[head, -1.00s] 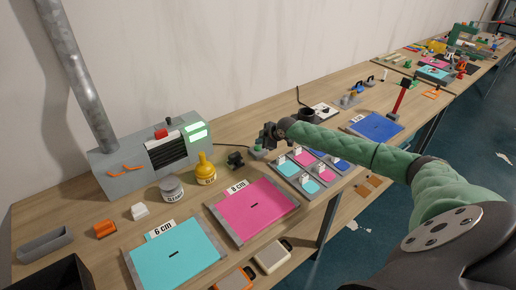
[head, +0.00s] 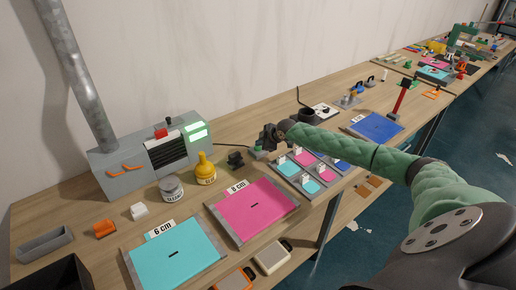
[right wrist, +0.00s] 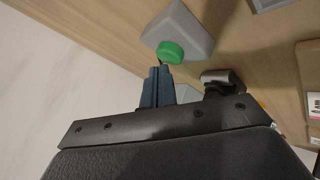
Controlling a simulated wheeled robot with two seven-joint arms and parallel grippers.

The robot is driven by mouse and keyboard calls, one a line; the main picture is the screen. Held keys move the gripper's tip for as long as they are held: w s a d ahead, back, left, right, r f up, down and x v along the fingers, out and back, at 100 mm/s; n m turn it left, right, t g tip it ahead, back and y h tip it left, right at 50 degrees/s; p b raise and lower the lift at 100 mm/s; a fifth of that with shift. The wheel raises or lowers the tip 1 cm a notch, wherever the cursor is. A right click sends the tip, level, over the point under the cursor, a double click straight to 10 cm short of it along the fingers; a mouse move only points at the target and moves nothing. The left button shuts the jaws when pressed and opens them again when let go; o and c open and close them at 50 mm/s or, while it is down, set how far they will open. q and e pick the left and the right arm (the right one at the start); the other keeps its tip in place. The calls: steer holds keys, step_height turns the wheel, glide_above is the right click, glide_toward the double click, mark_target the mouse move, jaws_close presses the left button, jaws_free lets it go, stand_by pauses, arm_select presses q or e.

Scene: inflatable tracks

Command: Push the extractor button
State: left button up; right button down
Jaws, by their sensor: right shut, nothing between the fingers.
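The green button (right wrist: 170,52) sits on a grey sloped base (right wrist: 190,28) in the right wrist view. In the head view only a small bit of the button base (head: 258,153) shows below my gripper. My right gripper (head: 268,138) is shut and empty. In the right wrist view its dark blue fingertips (right wrist: 160,72) are together, just beside the button's edge; I cannot tell whether they touch it. The grey extractor box (head: 150,158) with its metal pipe (head: 80,75) stands at the left. My left gripper is not in view.
A yellow bottle (head: 205,170), a grey jar (head: 171,188) and a dark knob-like part (head: 236,159) stand left of the button. Pink (head: 252,212) and teal (head: 175,254) boards lie in front. The wall is close behind the bench.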

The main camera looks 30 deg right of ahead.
mark_target(259, 148)
steer(key=shift+s+d+f+b, duration=0.1)
steer(key=shift+d+f+b, duration=0.05)
steer(key=shift+f+b, duration=0.3)
steer(key=shift+s+d+f+b, duration=0.1)
steer(key=shift+f+b, duration=0.15)
steer(key=shift+f, duration=0.3)
stand_by(0.4)
steer(key=shift+r, duration=0.1)
stand_by(0.3)
steer(key=shift+r, duration=0.15)
steer(key=shift+w+a+r+p, duration=0.15)
steer(key=shift+a+r+p, duration=0.1)
steer(key=shift+r, duration=0.1)
steer(key=shift+w+a+r+p, duration=0.1)
steer(key=shift+w+r+p, duration=0.05)
steer(key=shift+r+p, duration=0.15)
steer(key=shift+r, duration=0.2)
steer(key=shift+w+r+p, duration=0.1)
steer(key=shift+r+p, duration=0.5)
steer(key=shift+r, duration=0.25)
steer(key=shift+r+p, duration=1.2)
steer(key=shift+r, duration=1.05)
